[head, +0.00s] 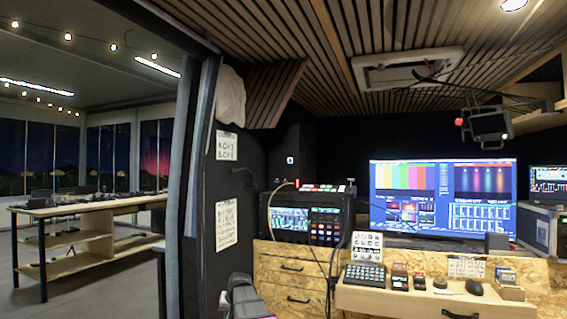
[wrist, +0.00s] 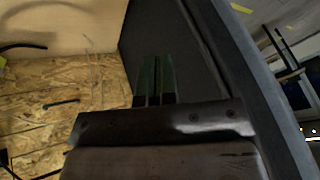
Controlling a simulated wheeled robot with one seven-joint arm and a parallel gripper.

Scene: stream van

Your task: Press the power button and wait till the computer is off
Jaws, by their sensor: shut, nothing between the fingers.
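The large computer monitor (head: 442,195) is lit, showing colour bars and several windows. I cannot make out the computer's power button for certain. A small panel with a blue-white light (head: 290,160) is on the dark wall left of the monitor, but I cannot tell what it is. My gripper (wrist: 157,62) shows in the wrist view with its two green fingers together, nothing between them. It points towards a dark panel (wrist: 150,30) beside chipboard and touches no visible button. In the head view only a dark part of my arm shows at the bottom.
A video switcher (head: 308,222) stands left of the monitor. The desk drawer (head: 420,302) holds a keypad (head: 365,275), a mouse (head: 474,288) and small boxes. A door post (head: 190,190) stands left, with a long table (head: 85,207) beyond it. Cables hang before the chipboard.

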